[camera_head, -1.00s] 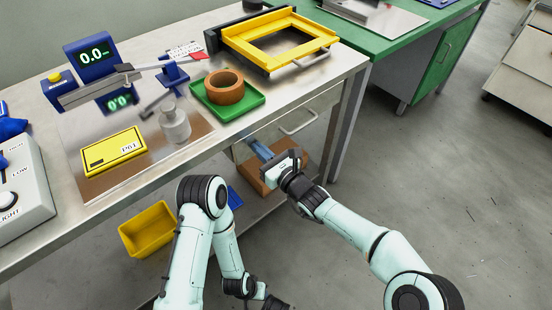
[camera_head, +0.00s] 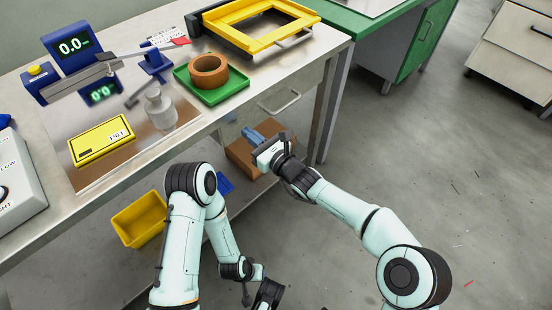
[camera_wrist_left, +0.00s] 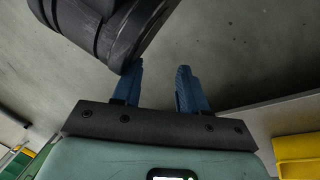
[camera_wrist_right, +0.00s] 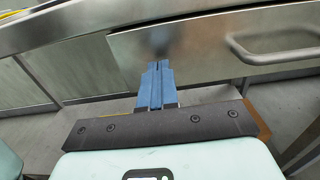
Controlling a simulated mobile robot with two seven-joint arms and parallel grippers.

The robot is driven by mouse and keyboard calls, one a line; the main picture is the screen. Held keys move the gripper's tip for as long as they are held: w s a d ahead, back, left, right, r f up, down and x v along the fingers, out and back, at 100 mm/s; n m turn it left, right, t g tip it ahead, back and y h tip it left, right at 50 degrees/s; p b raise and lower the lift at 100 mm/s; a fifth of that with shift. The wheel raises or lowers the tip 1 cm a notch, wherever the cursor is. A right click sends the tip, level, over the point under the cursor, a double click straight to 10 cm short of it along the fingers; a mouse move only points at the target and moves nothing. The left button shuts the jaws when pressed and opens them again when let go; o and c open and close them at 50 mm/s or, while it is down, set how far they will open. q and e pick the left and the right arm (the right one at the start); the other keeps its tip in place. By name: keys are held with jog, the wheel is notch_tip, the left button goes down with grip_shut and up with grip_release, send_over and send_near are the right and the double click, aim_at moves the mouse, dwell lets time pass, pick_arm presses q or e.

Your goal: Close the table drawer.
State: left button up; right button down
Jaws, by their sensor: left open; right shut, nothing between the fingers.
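The table drawer has a plain metal front with a bar handle (camera_head: 281,102), under the right end of the steel table. In the right wrist view its front (camera_wrist_right: 200,48) fills the upper middle, with the handle (camera_wrist_right: 272,46) to the right. The front sits close under the tabletop edge; I cannot tell whether it is flush. My right gripper (camera_head: 252,136) is shut and empty. Its blue fingertips (camera_wrist_right: 159,64) point at the drawer front, left of the handle, very close; contact is unclear. My left gripper (camera_wrist_left: 159,70) is open and empty, low and away from the drawer.
The steel table (camera_head: 330,48) carries a yellow frame (camera_head: 262,32), a green tray (camera_head: 238,86) with a brown ring, a weight and a scale. Below are a cardboard box (camera_head: 240,156) and a yellow bin (camera_head: 140,220). Open floor (camera_head: 470,180) lies to the right.

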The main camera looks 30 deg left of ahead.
pick_arm(q)
jog(key=shift+t, duration=0.5)
jog(key=shift+w+d+r+p, duration=0.2)
jog(key=shift+d+r+p, duration=0.15)
jog(key=shift+r, duration=0.3)
jog(key=shift+w+d+r+p, duration=0.2)
jog(key=shift+d+r+p, duration=0.15)
jog(key=shift+r, duration=0.35)
jog(key=shift+w+d+r+p, duration=0.2)
jog(key=shift+d+r+p, duration=0.15)
jog(key=shift+r, duration=0.3)
pick_arm(e)
jog(key=v, duration=1.2)
jog(key=shift+w+f, duration=0.1)
